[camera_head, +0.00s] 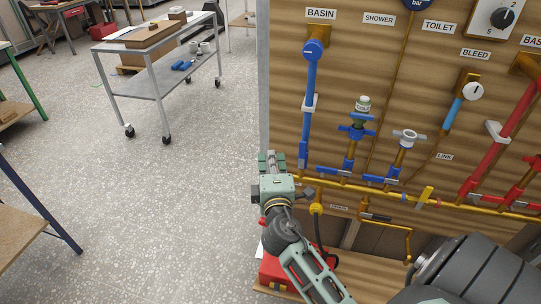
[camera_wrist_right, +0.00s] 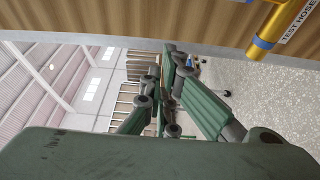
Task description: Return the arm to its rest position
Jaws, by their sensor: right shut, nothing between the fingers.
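My right gripper (camera_head: 271,157) is in the middle of the head view, beside the left edge of the wooden plumbing board (camera_head: 385,130). Its green fingers are shut with nothing between them. In the right wrist view the fingers (camera_wrist_right: 166,72) reach away from the camera and meet. The board crosses the top of that view, with a yellow pipe labelled "TEST HOSE" (camera_wrist_right: 272,35) at upper right. My right arm comes in from the lower right of the head view, bent. My left gripper is not in view.
The board carries blue pipework (camera_head: 311,90), red pipework (camera_head: 500,140) and a brass pipe (camera_head: 400,195). A red object (camera_head: 275,272) stands below my right gripper. A grey wheeled cart (camera_head: 150,60) stands at the back left.

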